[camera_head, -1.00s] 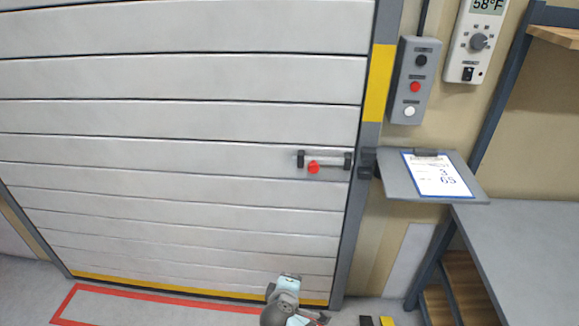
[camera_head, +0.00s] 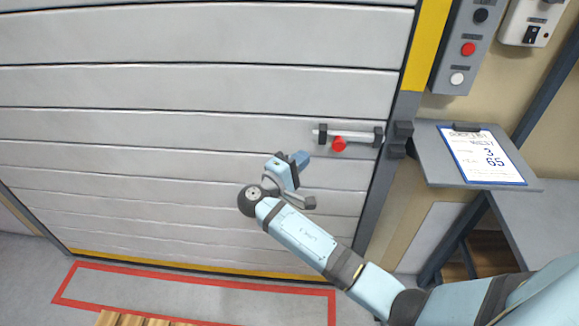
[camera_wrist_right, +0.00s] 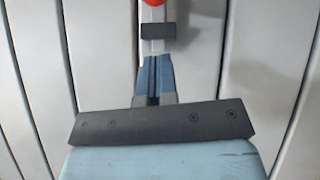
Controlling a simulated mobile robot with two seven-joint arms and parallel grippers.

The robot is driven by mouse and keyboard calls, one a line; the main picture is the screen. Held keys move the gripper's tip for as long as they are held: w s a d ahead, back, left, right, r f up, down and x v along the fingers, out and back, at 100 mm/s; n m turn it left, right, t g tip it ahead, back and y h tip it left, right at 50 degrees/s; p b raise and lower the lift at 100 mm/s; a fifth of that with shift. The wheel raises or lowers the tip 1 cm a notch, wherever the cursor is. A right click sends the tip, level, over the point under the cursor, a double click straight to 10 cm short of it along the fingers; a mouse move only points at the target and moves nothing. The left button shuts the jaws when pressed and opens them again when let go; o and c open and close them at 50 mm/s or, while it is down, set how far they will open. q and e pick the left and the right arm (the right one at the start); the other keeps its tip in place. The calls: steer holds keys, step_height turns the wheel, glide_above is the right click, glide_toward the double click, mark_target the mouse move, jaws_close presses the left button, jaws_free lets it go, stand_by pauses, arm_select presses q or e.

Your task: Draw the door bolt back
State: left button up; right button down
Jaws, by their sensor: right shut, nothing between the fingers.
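The door bolt (camera_head: 357,136) is a light metal bar held by two dark brackets on the grey slatted door. Its red knob (camera_head: 339,144) sits nearer the left bracket. The dark keeper (camera_head: 398,139) is on the door frame just right of the bolt; I cannot tell if the bar enters it. My right gripper (camera_head: 302,158) is shut and empty, below and left of the knob. In the right wrist view, its blue fingers (camera_wrist_right: 156,75) point toward the bolt's bracket (camera_wrist_right: 158,31), with the red knob (camera_wrist_right: 153,3) at the top edge. My left gripper is out of view.
A grey control box (camera_head: 467,48) with buttons hangs right of the frame. A shelf (camera_head: 430,151) with a clipboard (camera_head: 483,155) juts out beside the keeper. A grey worktop (camera_head: 536,220) stands at right. The door left of my right gripper is clear.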

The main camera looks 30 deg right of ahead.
steer(key=d+p, duration=0.1)
steer(key=d, duration=0.5)
steer(key=shift+s+r, duration=0.3)
steer(key=shift+r, duration=0.1)
